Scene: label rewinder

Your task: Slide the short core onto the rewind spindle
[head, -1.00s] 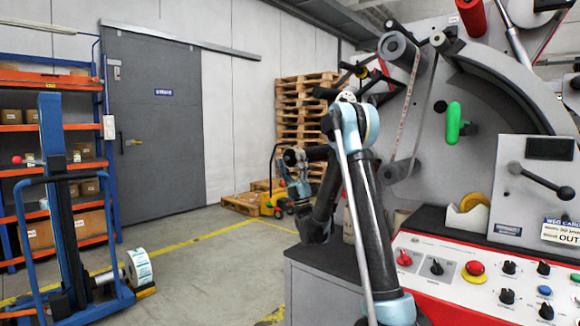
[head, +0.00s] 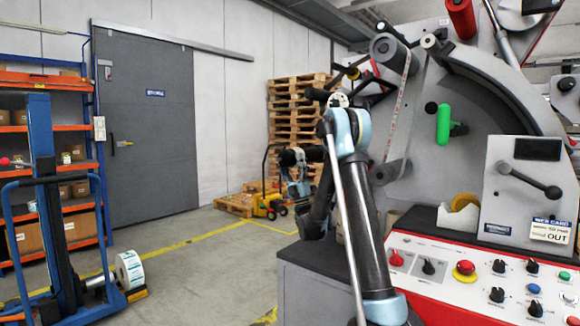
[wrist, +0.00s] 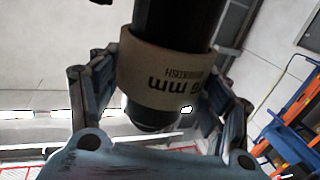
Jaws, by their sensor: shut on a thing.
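In the wrist view a short tan cardboard core (wrist: 160,72) with dark print reading "mm" sits between the two fingers of my gripper (wrist: 166,80), which is shut on it. A dark cylinder (wrist: 178,20) runs through the core, so the core is around it; its rounded end (wrist: 152,114) sticks out toward the camera. It looks like the rewind spindle, but I cannot confirm this from the head view. In the head view my gripper (head: 298,185) is small, beyond my arm and left of the machine; the core cannot be made out there.
The label rewinder (head: 500,140) fills the right, with a red-edged control panel (head: 460,270) in front. A blue lifter (head: 50,200) with a label roll (head: 129,270) stands at left. Pallets (head: 297,120) are stacked behind. The floor between lifter and machine is open.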

